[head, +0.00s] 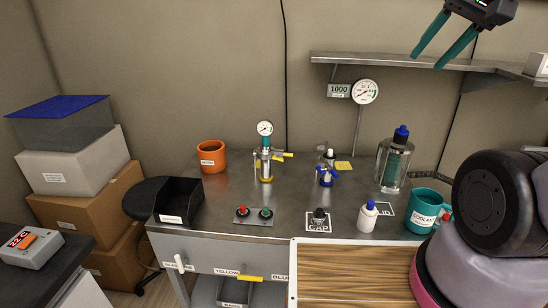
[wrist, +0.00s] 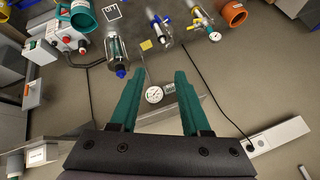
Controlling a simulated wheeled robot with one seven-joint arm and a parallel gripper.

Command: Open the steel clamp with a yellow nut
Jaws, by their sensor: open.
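A small upright fixture with yellow parts (head: 266,168) stands on the steel bench, left of centre in the head view. It has a round gauge on top, a teal section, a yellow handle out to the right and a yellow ring near its base. The steel clamp and its nut are too small to make out for sure. The fixture also shows at the top of the wrist view (wrist: 204,22). My gripper (head: 427,61) is open and empty, high at the upper right in the head view, far from the fixture. Its teal fingers also show in the wrist view (wrist: 158,76).
A similar fixture with blue parts (head: 326,174) stands to the right. An orange cup (head: 211,157), a black bin (head: 180,200), a clear bottle with a blue cap (head: 395,163) and a teal mug (head: 425,212) share the bench. A wall shelf (head: 400,60) hangs below my gripper.

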